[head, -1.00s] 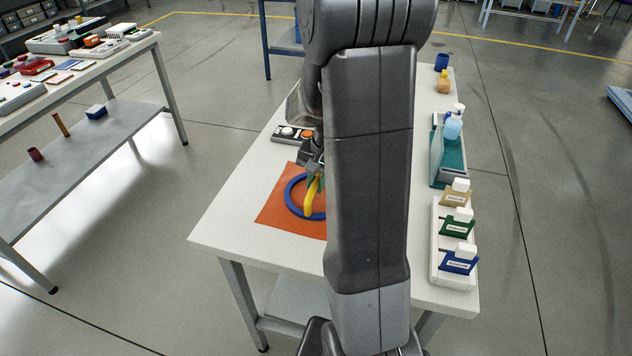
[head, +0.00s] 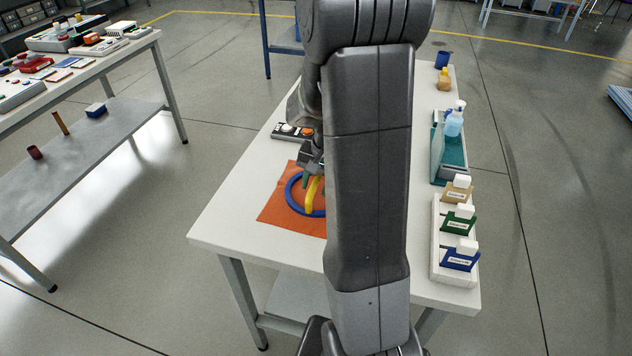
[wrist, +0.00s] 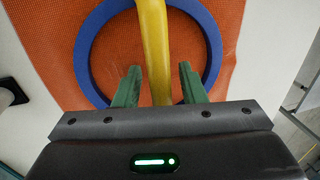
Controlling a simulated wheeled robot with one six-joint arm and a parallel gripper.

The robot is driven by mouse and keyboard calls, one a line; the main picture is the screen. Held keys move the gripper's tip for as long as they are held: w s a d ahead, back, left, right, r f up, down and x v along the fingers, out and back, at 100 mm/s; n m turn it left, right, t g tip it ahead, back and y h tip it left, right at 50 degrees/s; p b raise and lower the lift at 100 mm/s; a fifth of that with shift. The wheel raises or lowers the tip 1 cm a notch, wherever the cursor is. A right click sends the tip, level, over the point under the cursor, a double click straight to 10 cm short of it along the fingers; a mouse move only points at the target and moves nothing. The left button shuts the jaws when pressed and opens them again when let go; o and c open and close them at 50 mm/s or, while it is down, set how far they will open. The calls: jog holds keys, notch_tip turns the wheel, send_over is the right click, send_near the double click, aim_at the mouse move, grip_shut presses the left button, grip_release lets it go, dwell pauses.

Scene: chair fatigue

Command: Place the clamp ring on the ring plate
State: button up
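A blue ring (head: 290,198) lies on an orange mat (head: 273,213) on the white table; I take it to be the clamp ring. A yellow curved bar (head: 314,195) crosses it and looks like its handle; its far end is cut off in the wrist view (wrist: 156,45). My gripper (wrist: 158,85) has green fingers, one on each side of the yellow bar, with gaps visible on both sides. The gripper is open around the bar. The blue ring (wrist: 85,50) shows beyond the fingers. My arm hides part of the mat and ring in the head view. I cannot identify the ring plate.
A control box (head: 290,131) with buttons stands behind the mat. A white rack (head: 440,262) with several labelled holders and a teal tray (head: 438,165) with a bottle line the right side. The table's front left is bare. Another table (head: 145,45) stands at left.

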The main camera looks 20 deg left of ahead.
jog(key=shift+r+p, duration=0.45)
jog(key=shift+r, duration=0.2)
notch_tip(320, 180, up, 12)
jog(key=d, duration=0.2)
jog(key=shift+w+d, duration=0.15)
